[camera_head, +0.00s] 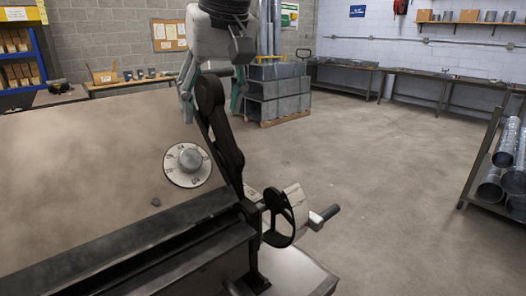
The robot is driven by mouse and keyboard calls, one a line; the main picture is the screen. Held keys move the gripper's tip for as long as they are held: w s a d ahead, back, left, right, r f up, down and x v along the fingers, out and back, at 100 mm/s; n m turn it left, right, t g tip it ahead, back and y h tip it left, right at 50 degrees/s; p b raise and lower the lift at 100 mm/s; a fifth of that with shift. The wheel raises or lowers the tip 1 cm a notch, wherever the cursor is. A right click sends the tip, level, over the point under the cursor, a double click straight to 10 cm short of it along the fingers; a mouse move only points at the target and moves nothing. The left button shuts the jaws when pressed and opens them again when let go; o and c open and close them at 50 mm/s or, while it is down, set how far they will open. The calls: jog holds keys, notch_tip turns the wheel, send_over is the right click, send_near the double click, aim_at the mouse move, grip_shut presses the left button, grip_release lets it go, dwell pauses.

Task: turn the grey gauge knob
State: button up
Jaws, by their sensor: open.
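The grey gauge knob (190,160) sits at the centre of a round white dial (175,173) with dark markings. The dial is on the flat brown top of a machine, left of the middle of the view. My gripper (211,92) hangs at the top centre, above and beyond the knob in the picture, and is apart from it. Its two fingers are spread wide, with nothing seen between them in its grasp. A black machine arm partly covers the space around the fingers. The knob is in full view.
The black machine arm (222,140) rises right of the dial. A handwheel (279,217) and a crank handle (324,216) stick out at the lower right. Stacked grey ducts (278,95) stand behind.

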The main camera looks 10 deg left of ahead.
aim_at(191, 158)
jog(key=a+x, duration=0.1)
jog(key=x, duration=0.8)
jog(key=a+x, duration=0.1)
jog(key=x, duration=0.4)
jog(key=shift+s+a+r, duration=0.2)
jog(key=shift+a+r, duration=0.05)
jog(key=shift+a, duration=0.2)
jog(key=c, duration=1.2)
